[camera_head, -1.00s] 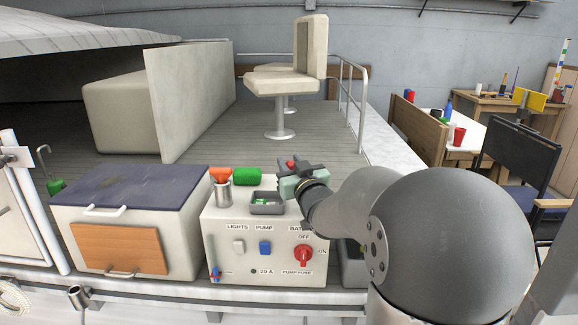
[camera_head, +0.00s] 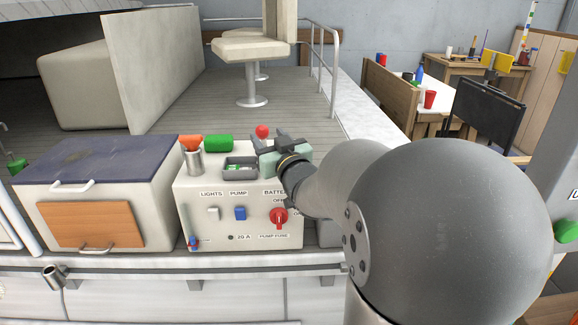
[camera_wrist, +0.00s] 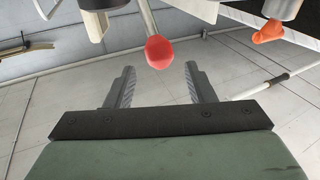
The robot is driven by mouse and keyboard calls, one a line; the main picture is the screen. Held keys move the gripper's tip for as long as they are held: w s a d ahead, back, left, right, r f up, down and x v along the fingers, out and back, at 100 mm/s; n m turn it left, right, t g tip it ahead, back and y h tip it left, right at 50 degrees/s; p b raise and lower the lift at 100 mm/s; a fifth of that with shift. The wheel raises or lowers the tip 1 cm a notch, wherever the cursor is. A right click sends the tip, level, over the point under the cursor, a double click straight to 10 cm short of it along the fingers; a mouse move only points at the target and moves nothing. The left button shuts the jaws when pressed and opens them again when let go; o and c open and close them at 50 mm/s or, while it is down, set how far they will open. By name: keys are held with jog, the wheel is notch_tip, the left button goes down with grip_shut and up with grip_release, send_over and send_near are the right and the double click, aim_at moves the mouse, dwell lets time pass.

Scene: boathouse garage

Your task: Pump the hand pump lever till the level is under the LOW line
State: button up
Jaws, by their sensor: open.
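A red ball knob (camera_head: 262,131) shows just above and left of my gripper in the head view. In the wrist view the red knob (camera_wrist: 159,52) sits at the end of a thin pale rod (camera_wrist: 147,17), which looks like the pump lever. My gripper (camera_wrist: 160,78) is open and empty; the knob lies in line with the gap between its fingers, slightly beyond the tips. In the head view my gripper (camera_head: 270,143) is over the top right of the white switch console (camera_head: 220,236). I see no level gauge or LOW line.
The console has a blue PUMP switch (camera_head: 240,213), a light LIGHTS switch (camera_head: 213,213) and a red battery knob (camera_head: 279,217). A small grey tray (camera_head: 240,170), a green item (camera_head: 218,142) and an orange-topped cup (camera_head: 193,160) stand on it. A blue-lidded box (camera_head: 95,165) is left.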

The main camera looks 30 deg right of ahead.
aim_at(265, 133)
jog(key=s+f+b, duration=0.1)
jog(key=s+b, duration=0.1)
jog(key=s, duration=1)
jog(key=shift+s+a+f, duration=0.2)
jog(key=shift+a+f, duration=0.1)
jog(key=shift+f, duration=0.05)
jog(key=shift+o, duration=0.2)
jog(key=w+p, duration=0.3)
jog(key=w, duration=0.3)
jog(key=w+r+n+g+p, duration=0.1)
jog(key=w+p, duration=0.3)
jog(key=w, duration=0.1)
jog(key=w+n+y+p, duration=0.1)
jog(key=w+p, duration=0.3)
jog(key=w, duration=0.2)
jog(key=shift+w+d+r, duration=0.3)
jog(key=shift+d, duration=0.1)
jog(key=shift+c, duration=0.3)
grip_shut()
